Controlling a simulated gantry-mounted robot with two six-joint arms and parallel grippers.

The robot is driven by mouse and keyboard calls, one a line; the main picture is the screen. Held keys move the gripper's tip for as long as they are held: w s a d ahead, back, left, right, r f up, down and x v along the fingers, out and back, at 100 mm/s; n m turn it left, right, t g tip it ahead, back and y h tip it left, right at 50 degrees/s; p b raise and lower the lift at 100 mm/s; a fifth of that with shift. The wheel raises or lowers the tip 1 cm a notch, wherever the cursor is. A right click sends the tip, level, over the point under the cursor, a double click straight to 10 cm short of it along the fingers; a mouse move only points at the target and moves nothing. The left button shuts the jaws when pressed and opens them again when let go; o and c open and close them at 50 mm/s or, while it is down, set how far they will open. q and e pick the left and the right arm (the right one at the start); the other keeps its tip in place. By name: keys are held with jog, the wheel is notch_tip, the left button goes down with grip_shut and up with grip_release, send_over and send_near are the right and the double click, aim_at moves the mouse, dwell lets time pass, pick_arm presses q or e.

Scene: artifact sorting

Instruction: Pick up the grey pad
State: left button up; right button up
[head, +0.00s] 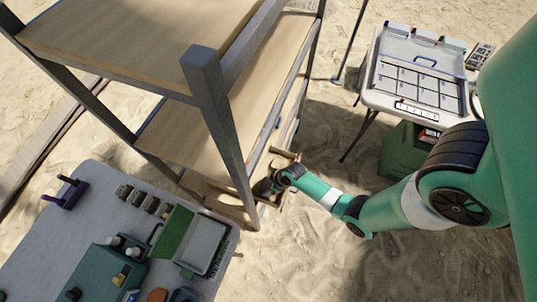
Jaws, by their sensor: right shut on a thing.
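My right arm reaches in from the right. Its gripper (266,187) is low beside the front post of the shelf rack, at a small wooden crate (287,154). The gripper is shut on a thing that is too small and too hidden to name. I cannot make out a grey pad for certain. My left gripper is not in view.
The metal rack with wooden shelves (120,42) stands close to my right gripper. A table with an open green case (174,236) and tools is at lower left. A white table (397,44) and a green box (400,150) are at right. Sand lies between.

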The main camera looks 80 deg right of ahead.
jog(key=shift+s+d+r+p, duration=1.5)
jog(key=shift+d+r+p, duration=0.35)
jog(key=shift+p, duration=0.35)
jog(key=shift+s+d+r+p, duration=1.5)
jog(key=shift+d+r+p, duration=0.35)
jog(key=shift+p, duration=0.3)
jog(key=shift+s+d+r+p, duration=1.5)
jog(key=shift+d+r+p, duration=0.2)
jog(key=shift+r+p, duration=0.4)
jog(key=shift+f, duration=0.15)
